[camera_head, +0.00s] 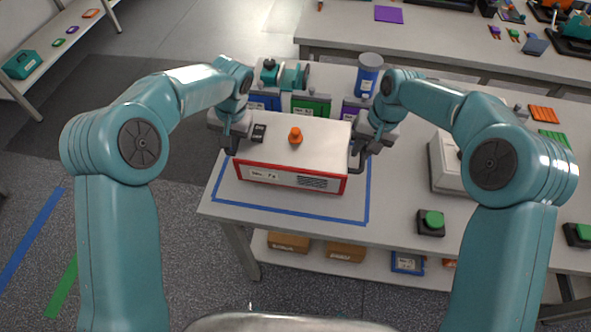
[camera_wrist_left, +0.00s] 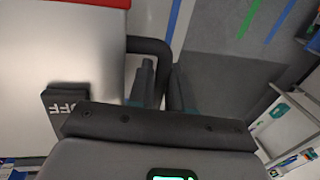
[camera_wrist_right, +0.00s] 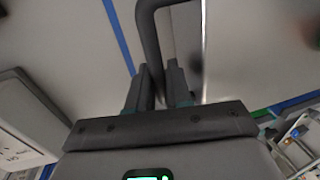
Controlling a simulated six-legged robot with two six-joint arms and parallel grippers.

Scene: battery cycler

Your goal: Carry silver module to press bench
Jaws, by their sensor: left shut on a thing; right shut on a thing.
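The silver module (camera_head: 320,146) is a box with a pale top, a red-edged front panel with a label and vent, and an orange knob (camera_head: 295,136) on top. It is on or just above the table, within the blue tape outline; I cannot tell which. My left gripper (camera_head: 232,145) is shut on the dark handle at the module's left side, and the handle shows in the left wrist view (camera_wrist_left: 150,46). My right gripper (camera_head: 360,148) is shut on the handle at the right side, seen in the right wrist view (camera_wrist_right: 148,45). A black OFF tag (camera_head: 259,132) lies on the module's top left.
Blue and green boxes (camera_head: 311,106), a teal device (camera_head: 285,76) and a blue canister (camera_head: 367,74) stand behind the module. A light grey box (camera_head: 446,160) and a green button (camera_head: 432,220) are to the right. Another bench (camera_head: 430,50) stands at the back. Floor is open at left.

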